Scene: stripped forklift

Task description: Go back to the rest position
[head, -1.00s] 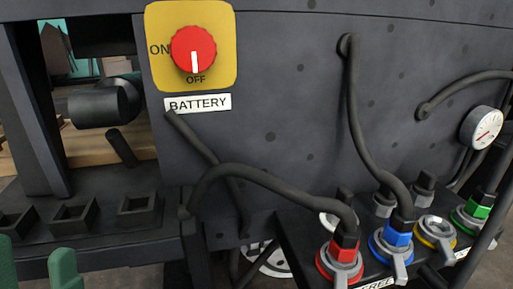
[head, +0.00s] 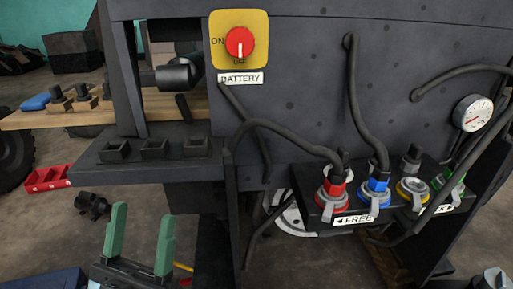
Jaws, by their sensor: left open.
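My left gripper (head: 142,222) is at the lower left of the head view. Its two green fingers point up and stand well apart, with nothing between them. It is below and in front of the dark shelf (head: 120,172) of the forklift, and touches nothing that I can see. My right gripper is not in view. The red battery knob (head: 239,42) sits on its yellow plate (head: 260,22), with its white mark pointing down to OFF.
Red, blue, yellow and green hose couplings sit on a bracket (head: 345,219) at the right, with hoses (head: 355,100) and a gauge (head: 473,113) above. A red tray (head: 48,178) lies on the floor at left. A wooden board (head: 40,118) is behind it. Open floor shows around the left gripper.

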